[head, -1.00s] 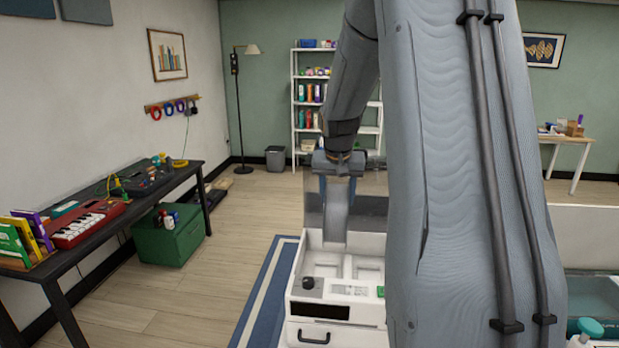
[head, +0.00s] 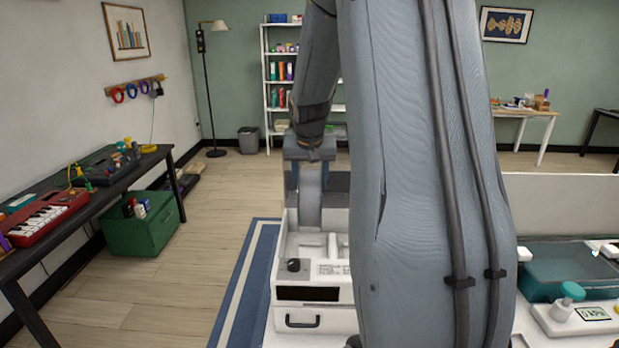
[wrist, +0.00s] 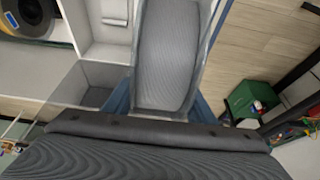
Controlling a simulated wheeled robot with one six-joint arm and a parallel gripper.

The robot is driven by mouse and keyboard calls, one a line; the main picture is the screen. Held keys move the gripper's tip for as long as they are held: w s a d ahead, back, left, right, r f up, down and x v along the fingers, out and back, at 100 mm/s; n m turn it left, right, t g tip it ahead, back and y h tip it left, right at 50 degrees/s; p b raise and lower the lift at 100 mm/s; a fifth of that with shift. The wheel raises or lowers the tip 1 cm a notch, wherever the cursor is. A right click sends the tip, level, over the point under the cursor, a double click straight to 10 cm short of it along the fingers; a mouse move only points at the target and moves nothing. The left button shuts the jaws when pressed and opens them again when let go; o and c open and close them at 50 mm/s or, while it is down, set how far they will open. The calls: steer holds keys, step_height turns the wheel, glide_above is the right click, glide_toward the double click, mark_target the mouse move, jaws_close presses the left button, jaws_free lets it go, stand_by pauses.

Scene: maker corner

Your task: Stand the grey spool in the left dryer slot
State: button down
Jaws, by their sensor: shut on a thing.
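My gripper (head: 309,172) is shut on the grey spool (head: 311,204). In the head view the spool hangs upright below the fingers, above or at the back of the white dryer (head: 284,320). The dryer has two light recesses side by side, the left one (head: 306,246) just below the spool in the picture. I cannot tell whether the spool's lower edge touches the dryer. In the wrist view the spool (wrist: 168,60) fills the upper middle between blue fingers, beside the dryer's pale walls (wrist: 107,52). My arm hides the dryer's right side.
A dark knob (head: 293,265) sits on the dryer's front top. A black bench (head: 95,205) and green crate (head: 142,228) stand left. Wooden floor between is clear.

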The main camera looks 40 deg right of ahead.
steer(key=shift+f+b, duration=2.75)
steer(key=shift+f, duration=2.05)
steer(key=c, duration=0.7)
jaws_free()
steer(key=shift+f, duration=0.1)
steer(key=shift+b, duration=0.3)
steer(key=shift+b+v, duration=0.85)
steer(key=shift+v, duration=3.15)
